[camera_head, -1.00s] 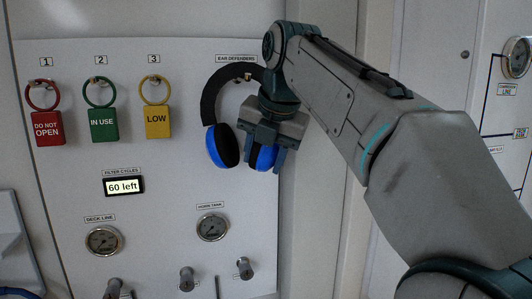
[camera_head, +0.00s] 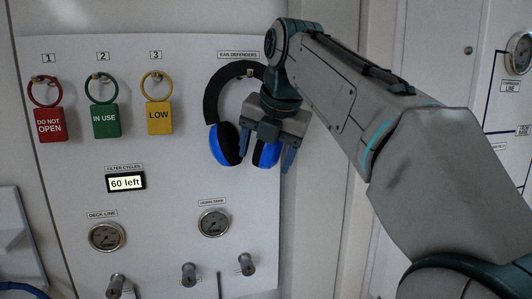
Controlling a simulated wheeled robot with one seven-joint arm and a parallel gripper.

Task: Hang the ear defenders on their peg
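The ear defenders (camera_head: 222,92) have a black headband and blue cups with dark pads. They hang against the panel under the EAR DEFENDERS label (camera_head: 239,54). The headband passes over the peg (camera_head: 249,73), which shows just inside the top of the arch; whether the band bears on it is hard to tell. The left cup (camera_head: 224,145) hangs free. My gripper (camera_head: 265,162) is open in front of the right cup (camera_head: 268,153), with one finger on each side of it. The gripper hides the upper part of that cup and the right part of the headband.
Red (camera_head: 50,124), green (camera_head: 105,120) and yellow (camera_head: 159,117) tags hang on pegs to the left. Below are a display (camera_head: 125,182), two gauges (camera_head: 106,237) (camera_head: 213,223) and several knobs (camera_head: 189,272). My arm covers the area right of the panel.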

